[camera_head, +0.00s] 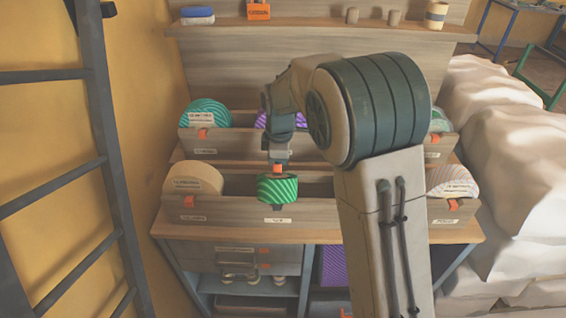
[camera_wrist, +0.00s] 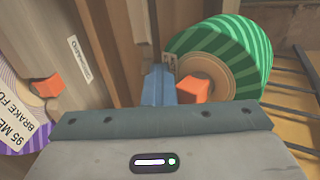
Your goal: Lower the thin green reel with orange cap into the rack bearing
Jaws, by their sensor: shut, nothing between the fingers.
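The thin green striped reel (camera_head: 277,188) is at the middle of the front rack (camera_head: 225,208), overlapping its front wall in the head view. Its orange cap (camera_head: 278,169) faces up toward my gripper (camera_head: 277,157). In the wrist view the green reel (camera_wrist: 243,50) is at upper right, and the orange cap (camera_wrist: 194,90) is just right of my gripper's blue fingers (camera_wrist: 158,88). My gripper is shut and empty, close to the cap. Whether they touch I cannot tell. The bearing under the reel is mostly hidden, so I cannot tell how the reel is seated.
A beige reel (camera_head: 194,178) is in the front rack's left and a pale reel (camera_head: 452,180) in its right. The back rack holds a teal reel (camera_head: 207,110) and a purple reel (camera_head: 262,119), partly behind my arm. A dark ladder (camera_head: 95,90) stands at left.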

